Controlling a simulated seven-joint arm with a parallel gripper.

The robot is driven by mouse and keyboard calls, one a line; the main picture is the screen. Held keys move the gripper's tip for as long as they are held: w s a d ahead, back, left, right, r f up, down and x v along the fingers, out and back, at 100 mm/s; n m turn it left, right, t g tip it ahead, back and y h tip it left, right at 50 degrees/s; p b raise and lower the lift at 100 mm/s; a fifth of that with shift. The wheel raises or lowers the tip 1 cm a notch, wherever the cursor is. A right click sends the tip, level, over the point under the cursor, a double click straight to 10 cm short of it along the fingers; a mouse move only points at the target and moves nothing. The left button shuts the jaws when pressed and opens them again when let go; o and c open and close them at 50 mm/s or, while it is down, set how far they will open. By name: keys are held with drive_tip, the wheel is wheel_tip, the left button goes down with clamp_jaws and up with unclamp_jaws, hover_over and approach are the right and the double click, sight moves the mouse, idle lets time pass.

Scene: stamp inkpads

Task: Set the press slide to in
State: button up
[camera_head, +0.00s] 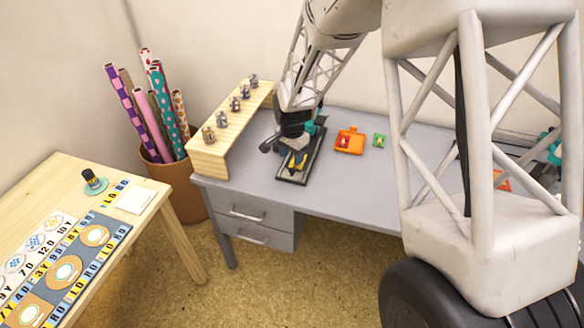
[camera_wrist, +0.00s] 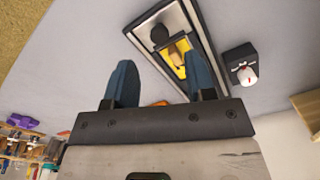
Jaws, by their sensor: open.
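The press (camera_head: 286,179) is a dark, flat rectangular tray with a pale inner border on the grey desk. In the wrist view the press (camera_wrist: 209,57) shows a round black knob (camera_wrist: 158,34) and a yellow part (camera_wrist: 178,72) near its middle. I cannot tell which part is the slide or its setting. My gripper (camera_head: 295,150) is over the press in the head view and hides its far part. In the wrist view my gripper (camera_wrist: 163,80) has two blue-grey fingers, wide apart with nothing held between them. One finger partly overlaps the near end of the press.
A small black block with a white top (camera_wrist: 240,66) stands beside the press. A wooden rack (camera_head: 211,163) with several stamps stands at left. Bare desk lies in front.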

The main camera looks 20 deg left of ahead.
sight(292, 170)
drive_tip(key=shift+f, duration=2.95)
drive_tip(key=shift+c, duration=0.3)
clamp_jaws()
